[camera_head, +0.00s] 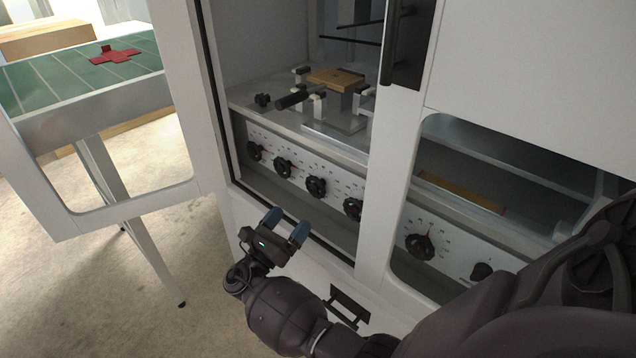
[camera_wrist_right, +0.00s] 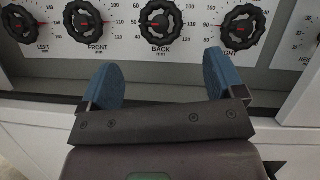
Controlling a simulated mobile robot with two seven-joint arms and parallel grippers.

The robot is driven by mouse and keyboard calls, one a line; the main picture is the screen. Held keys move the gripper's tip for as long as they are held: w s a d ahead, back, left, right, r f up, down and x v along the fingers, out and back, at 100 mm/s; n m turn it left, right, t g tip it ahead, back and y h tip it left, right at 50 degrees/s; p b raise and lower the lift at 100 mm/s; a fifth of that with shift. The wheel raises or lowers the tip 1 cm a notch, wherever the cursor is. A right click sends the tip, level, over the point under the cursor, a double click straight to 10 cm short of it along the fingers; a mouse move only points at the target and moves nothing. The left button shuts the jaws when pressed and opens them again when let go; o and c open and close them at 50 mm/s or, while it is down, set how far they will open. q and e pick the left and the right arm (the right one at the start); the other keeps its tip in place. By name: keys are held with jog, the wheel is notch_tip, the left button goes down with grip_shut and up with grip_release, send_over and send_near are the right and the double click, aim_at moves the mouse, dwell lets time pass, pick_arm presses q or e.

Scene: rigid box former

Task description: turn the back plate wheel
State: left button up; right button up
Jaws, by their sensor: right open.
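The back plate wheel (camera_wrist_right: 160,22) is a black knob labelled BACK, on a white dial panel with a numbered scale. In the head view it is the third knob (camera_head: 316,187) from the left in the row. My right gripper (camera_head: 286,225) is open and empty, in front of and below the row. In the right wrist view its two blue fingertips (camera_wrist_right: 162,78) are spread apart. The back wheel lies beyond the gap between them, and the fingers do not touch it. My left gripper is out of view.
The left wheel (camera_wrist_right: 25,22), front wheel (camera_wrist_right: 83,20) and right wheel (camera_wrist_right: 242,26) flank the back wheel. The cabinet's white post (camera_head: 385,185) stands close to the right wheel. An open door (camera_head: 130,205) hangs at the left. Another dial (camera_head: 420,245) is right of the post.

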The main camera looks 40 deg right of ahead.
aim_at(313, 188)
jog(key=x, duration=1)
jog(key=shift+d+r, duration=0.15)
jog(key=shift+d, duration=0.1)
jog(key=shift+c, duration=0.3)
